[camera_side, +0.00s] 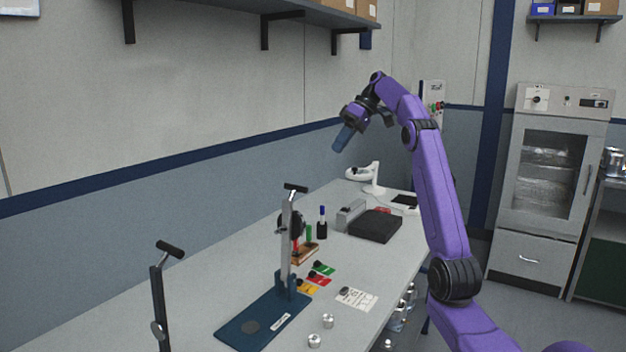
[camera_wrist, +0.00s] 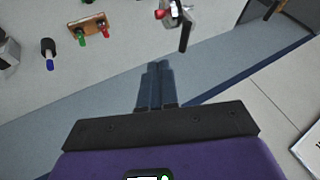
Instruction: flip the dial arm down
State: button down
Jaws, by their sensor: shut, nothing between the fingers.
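A grey dial arm (camera_side: 287,235) stands upright from a blue base plate (camera_side: 262,318) on the bench. It has a black T-handle on top and a round black dial (camera_side: 297,222) near its upper part. My gripper (camera_side: 341,139) is in the air, above and behind the arm, well apart from it. Its blue fingers are shut and empty, and they also show in the wrist view (camera_wrist: 157,72). A pale upright part with a black bar (camera_wrist: 183,30) at the wrist view's top edge looks like the dial arm's top; it is partly cut off.
A second upright post with a black handle (camera_side: 170,249) stands at the front left. Pens in a wooden holder (camera_side: 303,256), a blue-capped marker (camera_side: 322,225), coloured cards (camera_side: 314,277), a black box (camera_side: 376,226) and metal knobs (camera_side: 328,321) are on the bench. The wall runs behind.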

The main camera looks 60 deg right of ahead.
jog(key=shift+a+f, duration=0.1)
jog(key=w+a+f, duration=0.3)
jog(key=a+f, duration=0.5)
jog(key=shift+w+a+f, duration=0.2)
jog(key=shift+w, duration=0.1)
dwell(0.5)
